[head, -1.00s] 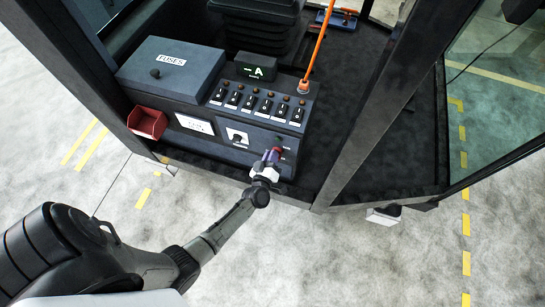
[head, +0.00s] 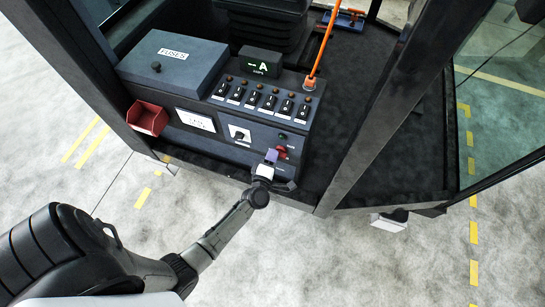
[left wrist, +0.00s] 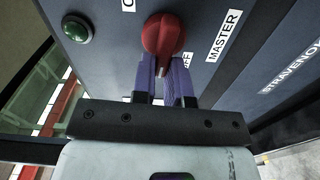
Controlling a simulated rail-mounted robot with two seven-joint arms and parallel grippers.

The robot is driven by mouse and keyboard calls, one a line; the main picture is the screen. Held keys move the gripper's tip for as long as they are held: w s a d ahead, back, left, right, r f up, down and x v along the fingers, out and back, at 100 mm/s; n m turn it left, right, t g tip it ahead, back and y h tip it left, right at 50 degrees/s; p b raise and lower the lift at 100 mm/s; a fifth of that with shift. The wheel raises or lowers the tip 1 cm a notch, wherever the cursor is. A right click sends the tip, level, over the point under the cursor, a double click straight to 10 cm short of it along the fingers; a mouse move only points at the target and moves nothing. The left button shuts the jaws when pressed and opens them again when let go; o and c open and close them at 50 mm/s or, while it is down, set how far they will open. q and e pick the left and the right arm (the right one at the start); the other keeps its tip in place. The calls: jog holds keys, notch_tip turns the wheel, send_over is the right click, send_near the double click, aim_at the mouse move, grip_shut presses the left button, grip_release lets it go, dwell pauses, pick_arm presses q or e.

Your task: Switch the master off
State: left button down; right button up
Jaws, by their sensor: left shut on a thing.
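The red master knob (left wrist: 163,38) shows in the left wrist view, beside a white MASTER label (left wrist: 223,37). A label partly hidden behind the knob ends in "FF". A small pale mark shows on the knob's end nearest my gripper. My left gripper (left wrist: 166,78) has its purple fingers on either side of the knob's near end and is shut on it. In the head view, the left gripper (head: 271,157) is at the panel's lower right, with the red knob (head: 282,152) just showing beside the fingertips. My right gripper is not in view.
A green lamp (left wrist: 77,28) sits left of the knob. The panel also carries several black switches (head: 254,98), a dial (head: 239,134) and a fuse box (head: 172,66). A red bin (head: 148,118) hangs at left. An orange rod (head: 321,45) rises above the panel.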

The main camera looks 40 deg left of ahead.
pick_arm(q)
jog(key=shift+f+n, duration=0.15)
jog(key=shift+n, duration=0.45)
jog(key=c, duration=1.1)
grip_release()
jog(key=shift+c, duration=0.2)
jog(key=b+v, duration=0.2)
jog(key=v, duration=1.2)
jog(key=shift+w, duration=0.1)
